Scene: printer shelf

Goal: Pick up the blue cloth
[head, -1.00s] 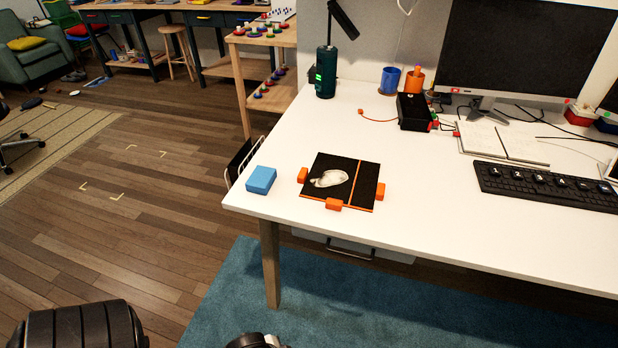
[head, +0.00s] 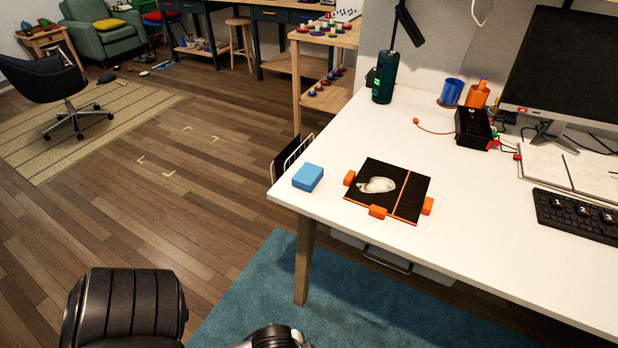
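The blue cloth (head: 308,177) is a small folded block. It lies on the white desk (head: 460,255) near its left front corner, with nothing touching it. Dark parts of my own arms show at the bottom edge, below and left of the desk. No gripper fingers show in the head view, so I cannot see either gripper or what it holds.
Right of the cloth lies a black plate (head: 415,190) with orange clips and a whitish patch. A dark green cylinder (head: 384,77), blue cup (head: 451,92), orange cup (head: 478,95), black box (head: 474,127), monitor (head: 570,70) and keyboard (head: 585,217) stand farther back or right. Open floor lies left.

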